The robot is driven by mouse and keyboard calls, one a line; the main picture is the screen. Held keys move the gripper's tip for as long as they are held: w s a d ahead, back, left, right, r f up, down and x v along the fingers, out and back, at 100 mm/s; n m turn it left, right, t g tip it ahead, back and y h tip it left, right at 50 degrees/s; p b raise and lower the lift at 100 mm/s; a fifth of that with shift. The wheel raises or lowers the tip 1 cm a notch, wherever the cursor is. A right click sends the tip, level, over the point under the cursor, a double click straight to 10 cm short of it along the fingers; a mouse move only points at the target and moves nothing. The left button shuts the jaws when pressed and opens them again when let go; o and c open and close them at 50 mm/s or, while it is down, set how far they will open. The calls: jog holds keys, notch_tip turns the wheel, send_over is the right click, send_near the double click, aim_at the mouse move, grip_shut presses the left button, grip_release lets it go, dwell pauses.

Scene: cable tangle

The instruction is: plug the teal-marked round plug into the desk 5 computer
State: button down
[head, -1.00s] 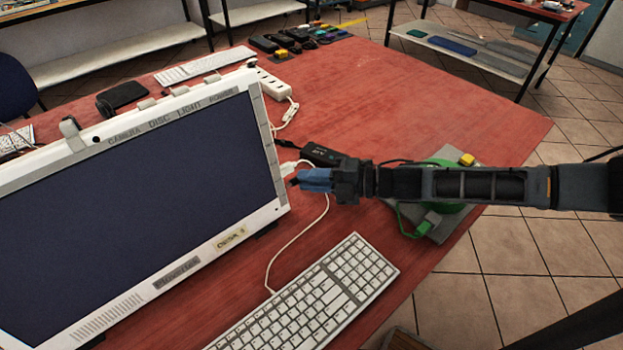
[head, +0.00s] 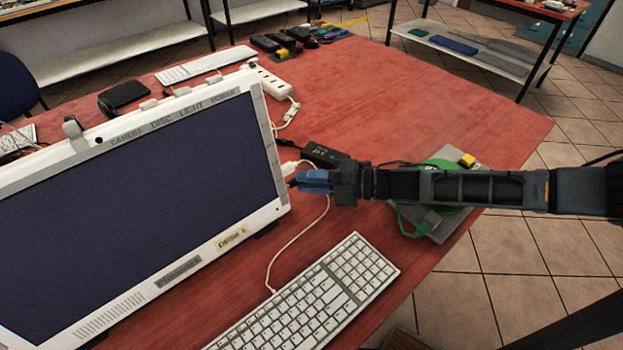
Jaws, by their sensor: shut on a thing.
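The computer (head: 140,190) is a white all-in-one with a dark screen at the left of the head view. A small yellowish label (head: 231,239) on its lower bezel seems to read desk 5, but the print is blurred. My gripper (head: 297,181), with blue fingers, is at the computer's right edge, its tips close to the side of the casing. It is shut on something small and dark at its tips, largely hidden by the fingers. I cannot make out a teal mark, nor whether the held thing touches a socket.
A black power brick (head: 322,153) lies just behind my gripper. A white keyboard (head: 310,295) lies in front, its white cable running up beside the gripper. A white power strip (head: 268,82) stands behind the computer. A green coil (head: 440,170) is under my arm. The red table's back right is clear.

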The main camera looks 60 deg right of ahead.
jog(key=shift+w+a+p, duration=0.2)
jog(key=shift+a+p, duration=0.1)
jog(key=shift+a, duration=0.45)
jog(key=c, duration=1)
grip_release()
jog(key=shift+s, duration=0.1)
